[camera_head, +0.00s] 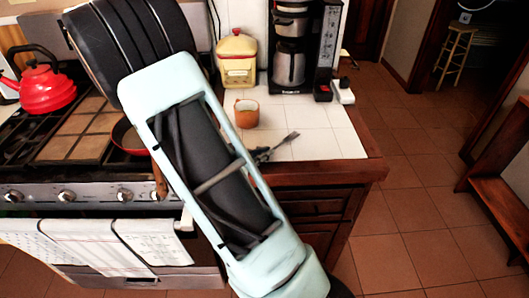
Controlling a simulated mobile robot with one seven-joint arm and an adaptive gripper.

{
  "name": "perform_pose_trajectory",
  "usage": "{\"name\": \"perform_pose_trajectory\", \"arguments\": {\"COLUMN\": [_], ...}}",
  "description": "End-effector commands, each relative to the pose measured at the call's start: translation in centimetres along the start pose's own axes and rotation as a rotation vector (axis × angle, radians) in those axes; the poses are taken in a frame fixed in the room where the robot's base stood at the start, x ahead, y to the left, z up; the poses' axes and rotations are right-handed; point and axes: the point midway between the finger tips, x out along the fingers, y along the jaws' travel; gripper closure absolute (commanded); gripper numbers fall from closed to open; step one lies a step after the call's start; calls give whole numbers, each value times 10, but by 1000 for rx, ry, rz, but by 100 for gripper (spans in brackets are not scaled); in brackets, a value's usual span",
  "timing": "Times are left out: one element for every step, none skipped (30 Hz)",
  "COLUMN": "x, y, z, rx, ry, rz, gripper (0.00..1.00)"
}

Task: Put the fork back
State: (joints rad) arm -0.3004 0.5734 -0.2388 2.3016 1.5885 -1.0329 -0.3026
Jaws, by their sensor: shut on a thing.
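The fork (287,141) shows as a dark shape above the white tiled counter (323,146), near its wooden front edge. Its tined end points up and to the right. My gripper (262,154) is mostly hidden behind my pale blue arm; only a dark bit of it shows. It is shut on the fork's near end. I cannot tell whether the fork touches the counter.
An orange-brown cup (246,114) stands just behind the fork. A yellow canister (237,60) and a coffee maker (290,50) stand at the back. The stove with a red kettle (45,88) is left. The counter's right front is clear.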

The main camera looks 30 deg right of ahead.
Motion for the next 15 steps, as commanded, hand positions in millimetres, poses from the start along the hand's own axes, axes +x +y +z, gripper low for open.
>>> {"name": "perform_pose_trajectory", "arguments": {"x": [1, 1, 1, 1, 1, 1, 1, 1, 1, 1, 1, 1, 1, 1, 1], "y": [0, 0, 0, 0, 0, 0, 0, 0, 0, 0, 0, 0, 0, 0, 0], "z": [2, 2, 3, 3, 3, 3, 3, 3, 3, 3, 3, 3, 3, 3, 3], "rx": [0, 0, 0, 0, 0, 0, 0, 0, 0, 0, 0, 0, 0, 0, 0], "ry": [0, 0, 0, 0, 0, 0, 0, 0, 0, 0, 0, 0, 0, 0, 0], "rz": [0, 0, 0, 0, 0, 0, 0, 0, 0, 0, 0, 0, 0, 0, 0], "gripper": [100, 100, 100, 100, 92, 88, 85, 81, 77, 74, 74, 74, 74, 74, 74]}}
